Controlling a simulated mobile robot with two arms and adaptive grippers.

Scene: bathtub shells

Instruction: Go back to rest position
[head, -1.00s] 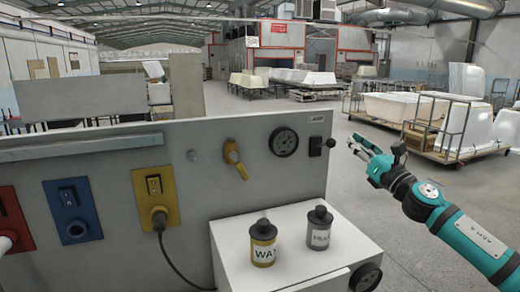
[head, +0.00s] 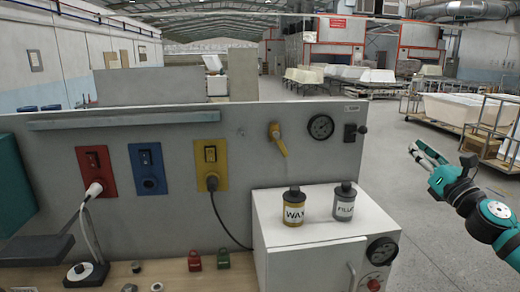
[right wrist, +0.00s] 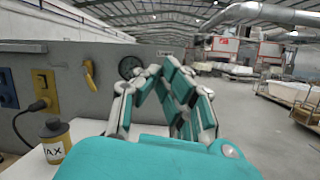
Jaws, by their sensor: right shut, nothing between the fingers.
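My right gripper (head: 426,153) is in the head view at the right, in the air beside the grey panel. It also shows in the right wrist view (right wrist: 155,75), where its fingers meet at the tips with nothing between them. The wax can (head: 294,207) and the filler can (head: 344,204) stand upright on the white cabinet (head: 315,237), apart from the gripper. In the right wrist view the wax can (right wrist: 55,141) is at the lower left, and the filler can does not show. My left gripper is not in view; a teal part of mine is at the left edge.
The grey panel (head: 80,135) carries red (head: 96,170), blue (head: 146,169) and yellow (head: 211,165) socket plates, a yellow handle (head: 278,139) and a gauge (head: 321,127). Small padlocks (head: 223,260) lie on the wooden bench. Bathtub shells (head: 465,107) stand behind at the right. The floor between is clear.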

